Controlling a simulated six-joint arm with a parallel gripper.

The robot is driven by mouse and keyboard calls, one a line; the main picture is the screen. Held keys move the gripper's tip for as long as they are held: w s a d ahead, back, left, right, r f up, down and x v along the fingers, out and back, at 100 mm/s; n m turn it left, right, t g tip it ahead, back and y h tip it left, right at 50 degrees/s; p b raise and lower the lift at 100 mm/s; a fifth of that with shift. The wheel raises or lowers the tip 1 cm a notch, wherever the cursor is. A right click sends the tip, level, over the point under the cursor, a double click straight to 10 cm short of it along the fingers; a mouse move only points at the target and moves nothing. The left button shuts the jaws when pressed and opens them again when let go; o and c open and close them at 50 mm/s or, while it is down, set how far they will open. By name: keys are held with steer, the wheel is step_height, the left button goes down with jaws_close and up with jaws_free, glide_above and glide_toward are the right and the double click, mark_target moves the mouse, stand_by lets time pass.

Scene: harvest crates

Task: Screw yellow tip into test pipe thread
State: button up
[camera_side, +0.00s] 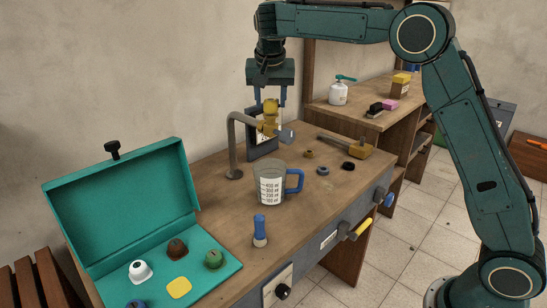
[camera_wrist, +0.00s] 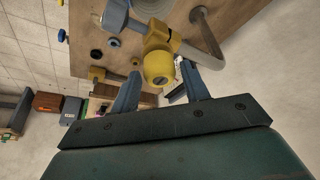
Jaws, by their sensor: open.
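A grey bent test pipe (camera_side: 232,140) rises from the bench and ends in a yellow fitting (camera_side: 267,127) with a grey-blue end. A yellow tip (camera_side: 271,106) stands upright above this fitting and seems to touch it. I cannot tell how far its thread is engaged. My gripper (camera_side: 270,102) points down, with its two blue-grey fingers apart on either side of the tip. In the wrist view the round yellow tip (camera_wrist: 158,70) lies between the spread fingers, with a visible gap on the right side. The pipe (camera_wrist: 207,35) curves past beyond it.
A measuring jug (camera_side: 270,185) with a blue handle and a blue-topped bottle (camera_side: 260,230) stand in front. A yellow-headed tool (camera_side: 350,148) and small round parts lie to the right. An open teal case (camera_side: 125,220) holds several knobs at left. A dark framed panel (camera_side: 262,147) stands behind.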

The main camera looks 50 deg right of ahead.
stand_by(0.4)
steer(key=shift+n+y, duration=0.3)
steer(key=shift+n, duration=0.6)
steer(key=shift+t, duration=0.3)
steer(key=shift+n+y, duration=0.3)
steer(key=shift+n, duration=0.5)
steer(key=shift+d+n, duration=0.1)
steer(key=shift+n, duration=0.3)
steer(key=shift+n+t+y, duration=0.3)
steer(key=shift+n, duration=0.2)
steer(key=shift+n+y, duration=0.3)
steer(key=shift+n, duration=0.6)
